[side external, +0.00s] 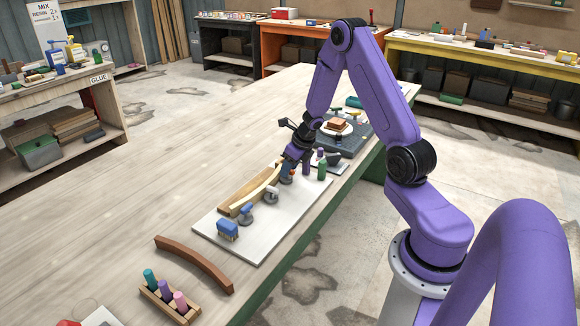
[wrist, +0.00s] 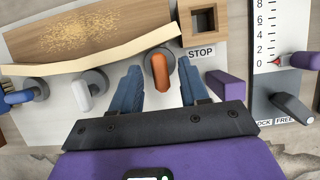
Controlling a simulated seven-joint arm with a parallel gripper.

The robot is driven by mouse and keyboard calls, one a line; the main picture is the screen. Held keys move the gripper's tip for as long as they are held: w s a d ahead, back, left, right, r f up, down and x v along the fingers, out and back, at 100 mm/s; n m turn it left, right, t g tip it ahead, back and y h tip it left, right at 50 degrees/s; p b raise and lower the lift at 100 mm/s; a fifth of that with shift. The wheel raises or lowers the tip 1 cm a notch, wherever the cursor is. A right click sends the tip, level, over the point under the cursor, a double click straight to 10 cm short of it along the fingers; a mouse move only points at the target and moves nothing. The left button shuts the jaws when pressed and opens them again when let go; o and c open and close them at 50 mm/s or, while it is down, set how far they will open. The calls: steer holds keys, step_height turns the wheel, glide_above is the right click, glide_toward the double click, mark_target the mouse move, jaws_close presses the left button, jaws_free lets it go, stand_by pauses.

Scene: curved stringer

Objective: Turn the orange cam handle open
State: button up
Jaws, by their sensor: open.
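The orange cam handle (wrist: 160,73) sits on a grey round base beside the right end of a pale curved wooden strip (wrist: 100,55), its long axis nearly up and down in the wrist view. My gripper (wrist: 161,84) is open, its two blue fingers on either side of the handle in the picture, with a gap on each side. Whether the fingers are down at the handle's height is hard to tell. In the side view my gripper (side external: 290,163) is low over the white board and largely hides the handle. A white handle (wrist: 82,95) and a blue handle (wrist: 18,98) stand along the strip.
A wooden block with a square hole (wrist: 204,8) and a STOP label are close by at upper right. A purple block (wrist: 224,84), a scale (wrist: 263,30) and a dark lever (wrist: 292,107) lie right. The table's left is clear.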

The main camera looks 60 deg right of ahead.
jaws_close()
steer(key=shift+n, duration=0.5)
steer(key=n+y, duration=0.1)
steer(key=n, duration=0.2)
steer(key=shift+w+d+n+y, duration=0.1)
steer(key=shift+d+n+y, duration=0.05)
steer(key=shift+n+y, duration=0.2)
steer(key=n, duration=0.2)
steer(key=n+g+y, duration=0.1)
steer(key=n, duration=0.1)
steer(key=shift+d+y, duration=0.1)
steer(key=shift+y, duration=0.15)
steer(key=n, duration=0.2)
steer(key=n+g+y, duration=0.1)
steer(key=n, duration=0.2)
steer(key=shift+w+g, duration=0.2)
steer(key=shift+g, duration=0.1)
steer(key=n+g, duration=0.1)
steer(key=n, duration=0.3)
steer(key=shift+g, duration=0.4)
steer(key=shift+w+n, duration=0.1)
steer(key=shift+n, duration=0.15)
